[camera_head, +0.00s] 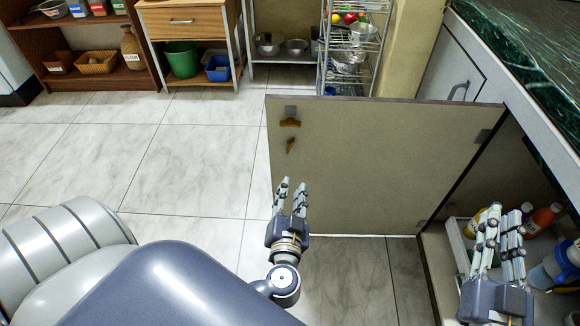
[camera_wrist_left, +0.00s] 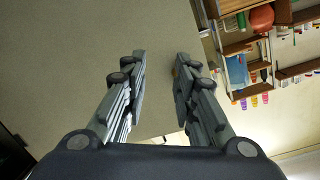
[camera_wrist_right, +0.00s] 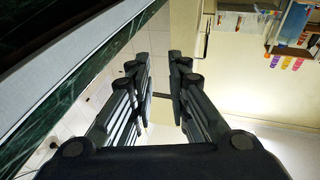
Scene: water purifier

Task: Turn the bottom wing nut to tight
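No wing nut can be made out for certain in any view. Two small brown fittings, an upper one (camera_head: 290,122) and a lower one (camera_head: 290,146), sit on the inner face of the open cabinet door (camera_head: 375,160); I cannot tell what they are. My left gripper (camera_head: 291,187) is open and empty, just below the lower fitting in the head view; its fingers also show apart in the left wrist view (camera_wrist_left: 161,62). My right gripper (camera_head: 504,222) is open and empty in front of the cabinet at the right; it shows in the right wrist view (camera_wrist_right: 159,60).
The open cabinet holds a white tray (camera_head: 460,243) and several bottles, including an orange one (camera_head: 543,217). A dark green countertop (camera_head: 535,50) lies above. A wire rack (camera_head: 352,45) stands behind the door. The tiled floor (camera_head: 185,150) at left is clear.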

